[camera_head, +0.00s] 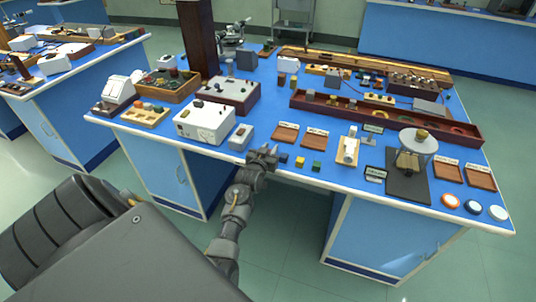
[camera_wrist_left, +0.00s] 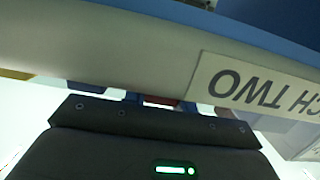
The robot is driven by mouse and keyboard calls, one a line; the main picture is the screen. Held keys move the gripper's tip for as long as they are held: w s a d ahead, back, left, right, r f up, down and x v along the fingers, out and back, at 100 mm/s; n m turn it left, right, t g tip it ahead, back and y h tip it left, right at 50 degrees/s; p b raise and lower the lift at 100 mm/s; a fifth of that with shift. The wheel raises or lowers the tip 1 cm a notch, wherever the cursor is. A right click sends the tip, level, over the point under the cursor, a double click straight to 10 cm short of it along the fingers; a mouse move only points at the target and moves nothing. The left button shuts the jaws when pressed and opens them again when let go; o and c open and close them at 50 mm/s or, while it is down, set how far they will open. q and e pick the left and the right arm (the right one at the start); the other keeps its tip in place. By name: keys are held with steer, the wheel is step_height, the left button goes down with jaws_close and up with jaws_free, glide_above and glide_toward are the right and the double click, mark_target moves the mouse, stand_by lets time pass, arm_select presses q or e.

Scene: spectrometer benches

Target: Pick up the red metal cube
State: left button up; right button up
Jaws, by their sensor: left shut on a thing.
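My left gripper (camera_head: 262,157) is at the front edge of the blue bench, left of a short row of small cubes. In the left wrist view a red strip, the red metal cube (camera_wrist_left: 160,101), shows between the two fingers, and the gripper is shut on it. Most of the cube is hidden by the gripper, and I cannot make it out in the head view. I cannot tell whether it touches the bench. My right gripper is not in view.
A dark blue cube (camera_head: 283,159), a yellow cube (camera_head: 299,162) and a green cube (camera_head: 317,167) stand just right of the gripper. A small grey box (camera_head: 240,136) and a white instrument (camera_head: 204,122) stand to its left. Brown trays (camera_head: 285,134) lie behind.

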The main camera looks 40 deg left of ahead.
arm_select(q)
steer(key=shift+c, duration=0.9)
steer(key=shift+r, duration=0.65)
steer(key=s+d+r, duration=0.2)
steer(key=s+r, duration=0.9)
steer(key=s, duration=0.3)
steer(key=shift+d+r+b, duration=0.15)
steer(key=shift+r+b, duration=0.2)
steer(key=shift+b, duration=0.1)
